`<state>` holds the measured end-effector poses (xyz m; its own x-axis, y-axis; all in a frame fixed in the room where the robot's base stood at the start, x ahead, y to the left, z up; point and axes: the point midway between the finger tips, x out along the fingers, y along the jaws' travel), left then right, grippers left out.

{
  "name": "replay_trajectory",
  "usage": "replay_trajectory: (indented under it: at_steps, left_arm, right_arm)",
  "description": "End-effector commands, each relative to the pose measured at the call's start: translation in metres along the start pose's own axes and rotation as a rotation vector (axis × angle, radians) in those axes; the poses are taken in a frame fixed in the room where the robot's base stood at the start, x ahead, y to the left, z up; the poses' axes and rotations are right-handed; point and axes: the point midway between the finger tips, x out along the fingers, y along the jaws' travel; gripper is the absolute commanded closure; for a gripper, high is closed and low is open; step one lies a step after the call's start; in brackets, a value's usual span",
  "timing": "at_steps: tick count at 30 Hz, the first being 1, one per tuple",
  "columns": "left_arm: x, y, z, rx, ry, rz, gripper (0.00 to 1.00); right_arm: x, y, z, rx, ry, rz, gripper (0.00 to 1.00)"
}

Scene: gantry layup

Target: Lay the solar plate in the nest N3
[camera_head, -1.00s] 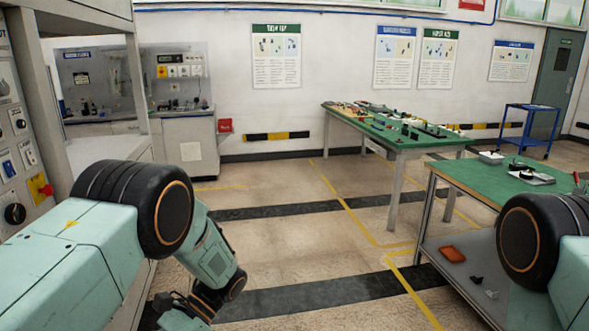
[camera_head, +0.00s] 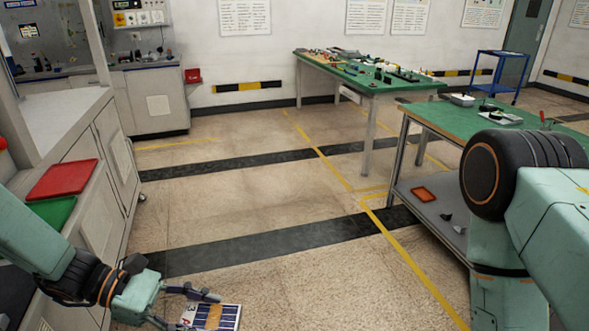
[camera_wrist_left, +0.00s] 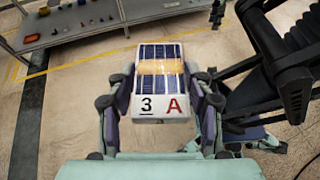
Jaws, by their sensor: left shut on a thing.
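The solar plate (camera_head: 213,316) is a flat white piece with dark blue cells and an orange-tan band across it. In the left wrist view the solar plate (camera_wrist_left: 160,78) carries the marks "3" and a red "A" on its near end. My left gripper (camera_wrist_left: 160,98) is shut on its two sides and holds it above the floor. In the head view my left gripper (camera_head: 186,306) is at the bottom edge, partly cut off. My right arm shows at the right, but its gripper is out of view. The nest N3 cannot be made out.
A grey cabinet (camera_head: 110,160) with a red tray (camera_head: 62,180) and a green tray (camera_head: 50,212) stands at the left. A green-topped bench (camera_head: 450,115) is at the right, another green table (camera_head: 350,75) behind. The floor (camera_head: 230,200) between them is clear.

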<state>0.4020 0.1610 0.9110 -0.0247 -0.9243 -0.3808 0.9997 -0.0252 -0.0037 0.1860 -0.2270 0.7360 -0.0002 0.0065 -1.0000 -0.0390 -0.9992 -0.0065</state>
Motion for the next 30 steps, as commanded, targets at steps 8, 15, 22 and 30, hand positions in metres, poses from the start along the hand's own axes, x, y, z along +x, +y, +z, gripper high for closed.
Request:
replay_trajectory:
  at_steps: [8,15,22,30]
  left_arm:
    - [-0.009,0.008,-0.005,-0.168,-0.012,0.402,0.88]
    - [-0.015,0.011,-0.001,-0.228,-0.008,0.565,0.88]
    - [-0.022,0.018,0.0,-0.244,-0.001,0.6,0.88]
    - [-0.022,0.018,0.001,-0.243,0.0,0.599,0.88]
  right_arm:
    - [0.022,0.0,0.0,0.0,0.0,0.0,0.6]
    - [0.038,0.0,0.0,0.0,0.0,0.0,0.6]
    - [0.045,0.0,0.0,0.0,0.0,0.0,0.6]
    - [0.044,0.0,0.0,0.0,0.0,0.0,0.6]
